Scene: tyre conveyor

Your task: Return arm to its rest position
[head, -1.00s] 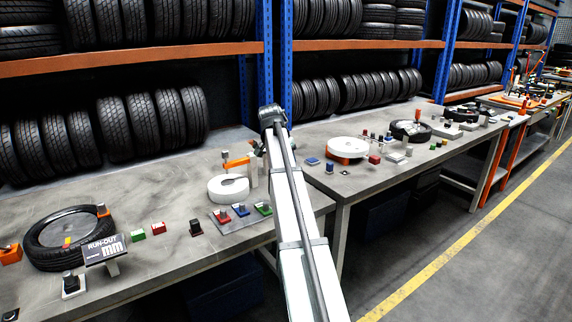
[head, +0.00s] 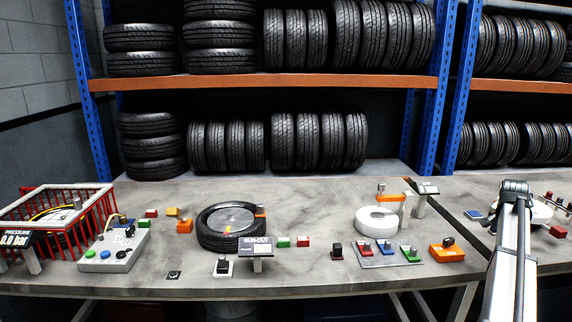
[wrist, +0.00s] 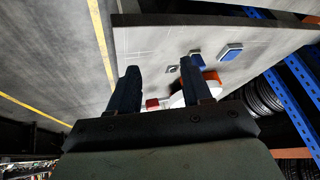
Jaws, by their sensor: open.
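My arm (head: 512,250) rises at the right side of the head view. My gripper is hidden behind the arm there. In the wrist view my gripper (wrist: 158,82) shows two dark fingers spread apart with nothing between them. Past the fingertips lie the floor and the edge of a grey bench (wrist: 150,45). The gripper touches nothing that I can see.
The near bench (head: 190,285) carries a tyre on a turntable (head: 230,228), a run-out display (head: 257,246), a white ring (head: 377,220), coloured button blocks and a red basket (head: 55,225). Tyre racks (head: 270,82) stand behind. Open floor (wrist: 50,60) shows beside the bench.

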